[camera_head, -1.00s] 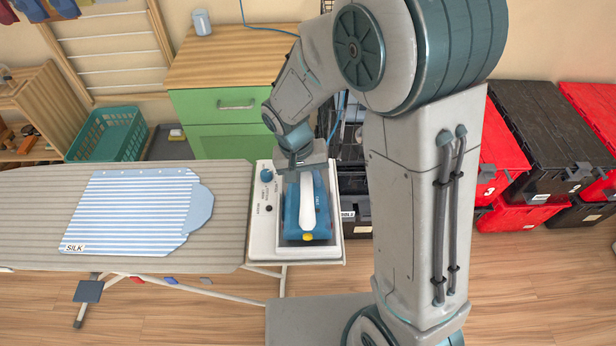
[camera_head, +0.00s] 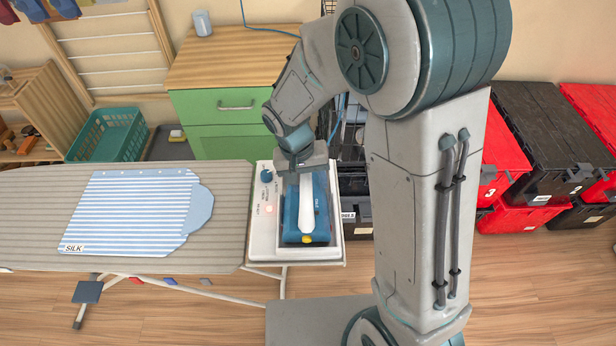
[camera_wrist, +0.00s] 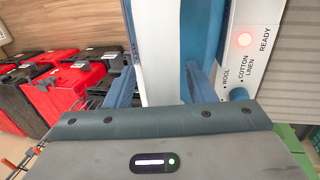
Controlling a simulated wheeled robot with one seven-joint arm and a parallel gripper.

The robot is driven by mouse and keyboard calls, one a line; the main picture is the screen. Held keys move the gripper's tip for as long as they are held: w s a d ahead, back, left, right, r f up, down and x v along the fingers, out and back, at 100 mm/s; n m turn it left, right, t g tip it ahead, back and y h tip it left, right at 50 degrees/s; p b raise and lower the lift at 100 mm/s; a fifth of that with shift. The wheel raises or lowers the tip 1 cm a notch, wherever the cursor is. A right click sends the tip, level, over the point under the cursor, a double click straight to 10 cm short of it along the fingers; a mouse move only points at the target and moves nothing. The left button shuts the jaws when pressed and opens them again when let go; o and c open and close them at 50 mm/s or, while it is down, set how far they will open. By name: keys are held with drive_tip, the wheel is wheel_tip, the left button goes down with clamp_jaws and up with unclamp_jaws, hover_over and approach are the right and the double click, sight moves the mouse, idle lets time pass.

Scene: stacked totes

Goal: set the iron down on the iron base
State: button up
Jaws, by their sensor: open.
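The blue iron (camera_head: 318,215) with a white handle (camera_head: 306,205) rests in the recess of the white iron base (camera_head: 262,240) at the right end of the ironing board. The base has a blue knob and a glowing red light. My gripper (camera_head: 302,168) is over the far end of the iron. In the wrist view my gripper's two blue fingers (camera_wrist: 163,88) stand apart on either side of the iron's white handle (camera_wrist: 160,50), open. The base's panel (camera_wrist: 245,60) shows a lit red lamp beside "READY". The iron's underside is hidden.
The ironing board (camera_head: 232,200) carries a blue-striped cloth (camera_head: 130,212) labelled SILK. A green cabinet (camera_head: 225,120) stands behind. Red and black totes (camera_head: 550,125) are stacked at the right. A teal basket (camera_head: 108,135) sits at the back left.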

drive_tip(key=v, duration=1.4)
